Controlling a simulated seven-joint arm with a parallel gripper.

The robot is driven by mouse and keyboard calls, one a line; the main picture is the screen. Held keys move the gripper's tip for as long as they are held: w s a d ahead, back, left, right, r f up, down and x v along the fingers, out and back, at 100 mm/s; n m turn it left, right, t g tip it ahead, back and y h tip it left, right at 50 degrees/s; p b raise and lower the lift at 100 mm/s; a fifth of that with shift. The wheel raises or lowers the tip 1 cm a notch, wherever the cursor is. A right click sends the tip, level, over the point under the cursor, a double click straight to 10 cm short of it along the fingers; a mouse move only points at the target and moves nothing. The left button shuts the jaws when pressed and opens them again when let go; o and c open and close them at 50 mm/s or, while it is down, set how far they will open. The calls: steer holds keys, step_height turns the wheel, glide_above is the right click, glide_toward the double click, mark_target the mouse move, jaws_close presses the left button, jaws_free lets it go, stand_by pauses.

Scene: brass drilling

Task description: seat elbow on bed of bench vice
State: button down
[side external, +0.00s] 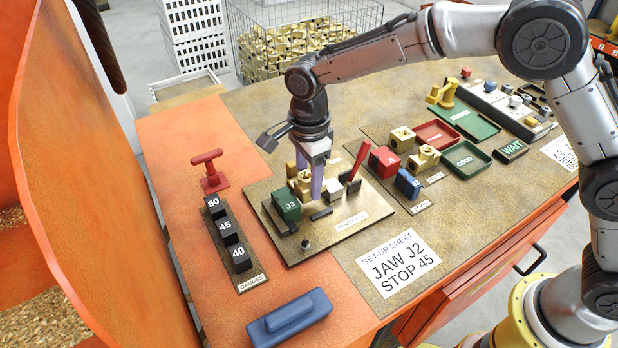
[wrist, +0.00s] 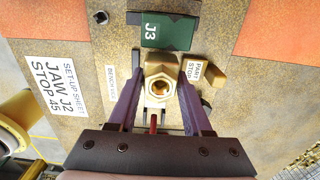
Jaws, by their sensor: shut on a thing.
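The brass elbow (wrist: 160,84) is between the two purple fingers of my gripper (wrist: 161,92), which are shut on it. In the wrist view its open threaded bore faces the camera. The bench vice (side external: 350,214) is a tan plate on the worktop, with a green jaw (side external: 287,205) marked J3, a light block (side external: 333,189) and a red lever (side external: 358,160). My gripper (side external: 309,182) points down over the vice, with the elbow (side external: 303,184) beside the green jaw. Whether the elbow's underside touches the bed is hidden.
A set-up sheet (side external: 398,262) reads jaw J2, stop 45. A red block (side external: 384,163), blue block (side external: 407,183) and brass fittings (side external: 425,158) stand right of the vice. Gauge blocks (side external: 228,233) and a red T-handle (side external: 209,172) stand left. A blue object (side external: 289,318) lies in front.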

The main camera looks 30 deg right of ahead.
steer(key=shift+f, duration=1.35)
stand_by(1.6)
steer(key=shift+c, duration=1.6)
jaws_free()
steer(key=shift+o, duration=0.5)
steer(key=shift+f, duration=0.15)
steer(key=shift+o, duration=1.1)
steer(key=shift+r, duration=0.2)
steer(key=shift+r, duration=3.4)
